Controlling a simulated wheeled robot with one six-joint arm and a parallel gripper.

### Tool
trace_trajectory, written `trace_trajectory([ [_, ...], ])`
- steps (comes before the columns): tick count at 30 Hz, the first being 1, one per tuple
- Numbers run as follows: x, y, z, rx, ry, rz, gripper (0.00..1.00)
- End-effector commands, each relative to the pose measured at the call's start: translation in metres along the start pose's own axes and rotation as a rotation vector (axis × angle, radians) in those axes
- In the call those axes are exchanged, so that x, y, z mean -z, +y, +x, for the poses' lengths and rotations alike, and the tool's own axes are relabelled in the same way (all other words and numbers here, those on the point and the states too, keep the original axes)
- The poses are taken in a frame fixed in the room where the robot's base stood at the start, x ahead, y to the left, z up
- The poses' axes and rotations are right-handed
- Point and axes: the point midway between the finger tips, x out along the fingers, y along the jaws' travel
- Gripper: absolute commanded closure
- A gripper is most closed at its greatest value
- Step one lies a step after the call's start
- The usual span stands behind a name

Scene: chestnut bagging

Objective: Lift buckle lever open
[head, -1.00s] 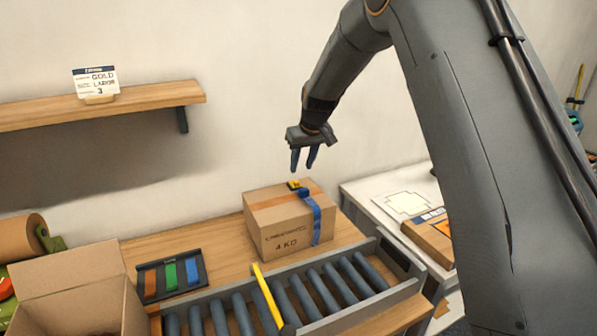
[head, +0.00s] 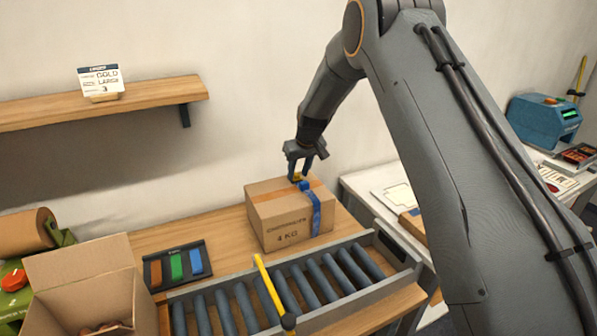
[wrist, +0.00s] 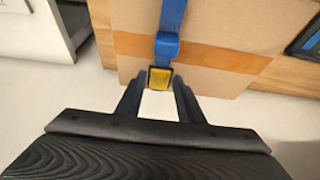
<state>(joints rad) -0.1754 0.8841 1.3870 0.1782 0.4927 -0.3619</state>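A closed cardboard box (head: 283,228) marked 4 KG stands on the wooden bench, with a blue strap (head: 316,212) running over its top and down its front. The strap's buckle has a yellow lever (wrist: 160,78) at the box's top edge, beside a blue block (wrist: 167,46) on the strap. My gripper (head: 301,178) is directly above the buckle, pointing down. In the wrist view its two fingers (wrist: 158,95) are apart, one on each side of the yellow lever, with a gap visible between. I cannot tell whether either finger touches it.
A roller conveyor (head: 290,290) with a yellow bar (head: 267,284) runs in front of the box. An open carton (head: 85,275) and a tray of coloured strips (head: 178,266) are to the left. A wall shelf (head: 130,102) holds a label card.

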Motion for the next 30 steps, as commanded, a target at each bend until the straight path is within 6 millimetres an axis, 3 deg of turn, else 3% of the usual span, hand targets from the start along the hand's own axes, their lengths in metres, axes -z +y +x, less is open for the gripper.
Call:
trace_trajectory([
  [1, 0.0, 0.0, 0.0, 0.0, 0.0, 0.0, 0.74],
  [6, 0.0, 0.0, 0.0, 0.0, 0.0, 0.0, 1.0],
  [17, 0.003, 0.0, 0.0, 0.0, -0.033, -0.001, 1.0],
  [30, 0.015, 0.0, -0.002, -0.001, -0.224, -0.001, 1.0],
])
